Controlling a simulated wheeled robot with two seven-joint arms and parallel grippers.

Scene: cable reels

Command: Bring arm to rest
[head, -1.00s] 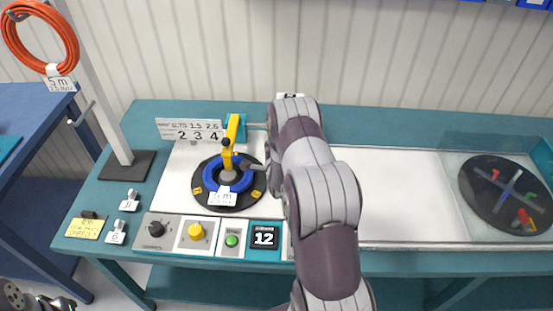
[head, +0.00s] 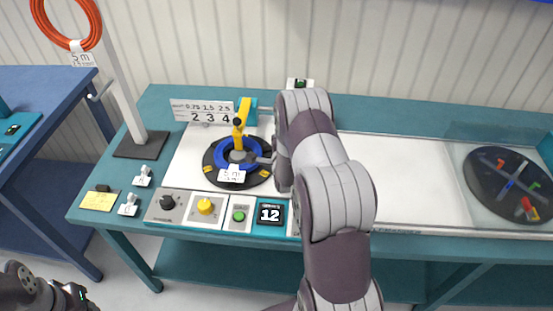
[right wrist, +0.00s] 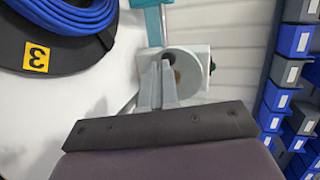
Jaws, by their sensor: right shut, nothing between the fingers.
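My right arm (head: 330,190) reaches up from the bottom middle over the bench (head: 410,115). Its gripper (right wrist: 161,64) shows in the right wrist view with its two fingers together and nothing between them. The coil carries a "5 m" tag (head: 232,176) and also shows in the right wrist view (right wrist: 75,14). Part of my left arm (head: 28,290) shows at the bottom left; its fingers are out of view.
A yellow arm (head: 244,110) stands over the coil. A post (head: 118,80) with an orange coil (head: 96,28) stands left. A covered black reel (head: 480,180) is at right.

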